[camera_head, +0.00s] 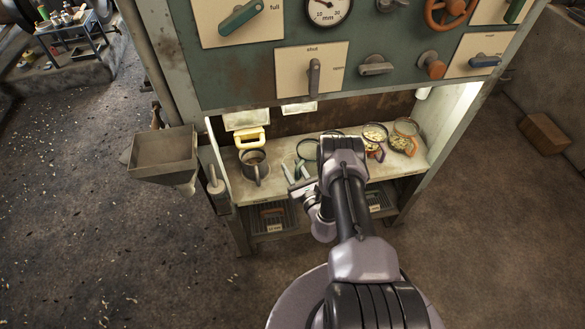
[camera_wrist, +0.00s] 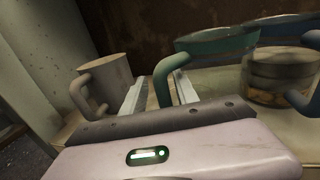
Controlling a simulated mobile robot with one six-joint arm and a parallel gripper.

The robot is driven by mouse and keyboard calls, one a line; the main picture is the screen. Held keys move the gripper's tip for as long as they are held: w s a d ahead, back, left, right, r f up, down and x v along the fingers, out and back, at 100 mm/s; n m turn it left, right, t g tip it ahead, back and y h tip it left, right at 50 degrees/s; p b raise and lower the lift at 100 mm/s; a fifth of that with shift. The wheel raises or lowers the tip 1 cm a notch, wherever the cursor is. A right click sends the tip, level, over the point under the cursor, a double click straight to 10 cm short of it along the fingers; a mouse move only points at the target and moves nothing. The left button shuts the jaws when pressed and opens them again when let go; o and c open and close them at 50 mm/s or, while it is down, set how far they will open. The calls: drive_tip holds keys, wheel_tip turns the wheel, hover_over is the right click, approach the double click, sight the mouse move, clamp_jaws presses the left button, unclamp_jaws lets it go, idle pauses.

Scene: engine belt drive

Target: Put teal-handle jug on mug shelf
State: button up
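The teal-handle jug (camera_head: 306,150) stands on the pale bench surface inside the cabinet, partly hidden by my arm. In the wrist view its curved teal handle (camera_wrist: 168,82) and teal rim (camera_wrist: 215,38) show ahead. My gripper (camera_head: 296,172) is low at the bench, beside the jug. Its two pale fingers are apart, with the handle between or just above them (camera_wrist: 158,92); contact cannot be told. No sign I can read marks the mug shelf, so I cannot tell which surface it is.
A grey mug (camera_head: 255,168) stands left of my gripper, and a yellow-handled item (camera_head: 250,138) is behind it. Jars with pale contents (camera_head: 402,140) stand to the right. The control panel (camera_head: 370,65) overhangs the bench. Slatted trays (camera_head: 270,217) sit below. A hopper (camera_head: 163,152) juts out left.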

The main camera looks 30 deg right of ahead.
drive_tip(key=shift+r, duration=0.2)
drive_tip(key=s+p, duration=0.6)
drive_tip(key=s, duration=0.6)
drive_tip(key=shift+a, duration=0.3)
drive_tip(key=shift+f, duration=0.1)
